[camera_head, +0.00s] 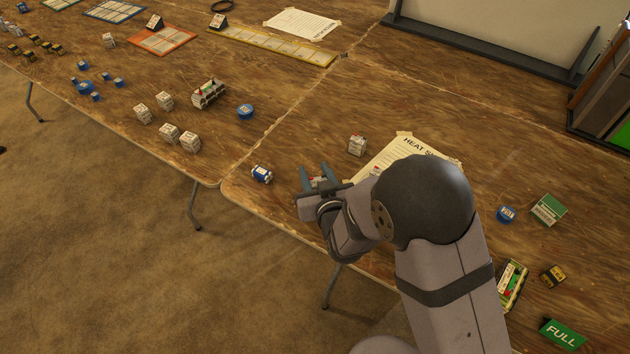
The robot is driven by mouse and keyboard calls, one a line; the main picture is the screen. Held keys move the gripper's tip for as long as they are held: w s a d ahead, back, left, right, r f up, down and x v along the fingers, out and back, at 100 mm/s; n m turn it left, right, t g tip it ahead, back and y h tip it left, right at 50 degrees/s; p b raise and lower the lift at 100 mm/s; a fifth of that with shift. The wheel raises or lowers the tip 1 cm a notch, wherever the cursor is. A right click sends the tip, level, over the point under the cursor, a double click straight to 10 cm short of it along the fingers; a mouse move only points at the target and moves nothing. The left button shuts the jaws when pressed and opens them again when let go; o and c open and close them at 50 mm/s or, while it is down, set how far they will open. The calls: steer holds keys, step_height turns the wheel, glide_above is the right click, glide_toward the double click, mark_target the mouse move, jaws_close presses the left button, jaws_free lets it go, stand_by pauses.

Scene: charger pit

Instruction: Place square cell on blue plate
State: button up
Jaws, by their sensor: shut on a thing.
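My gripper (318,174) is low over the front edge of the near table, its blue fingers on either side of a small white cell with red on top (318,182). It is shut on this cell, which looks like a square cell; my gripper hides most of it. Another white square cell (357,146) stands on the table to the right of my gripper. Several more white square cells (165,100) stand on the left table. The blue plate (116,10) is a flat, blue-edged panel at the far upper left.
An orange plate (140,42) and a long yellow plate (280,51) lie near the blue one. A round blue cell (245,111), a larger multi-cell pack (208,93) and a blue-white cell (261,174) stand left of my gripper. A paper sheet (386,158) lies partly behind my arm.

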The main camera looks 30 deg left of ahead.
mark_target(315, 182)
steer(key=shift+f, duration=1.75)
steer(key=shift+f, duration=0.2)
steer(key=o, duration=1.1)
steer(key=shift+s+r, duration=0.1)
steer(key=shift+r, duration=0.15)
steer(key=shift+b+v, duration=0.45)
steer(key=shift+v, duration=3.25)
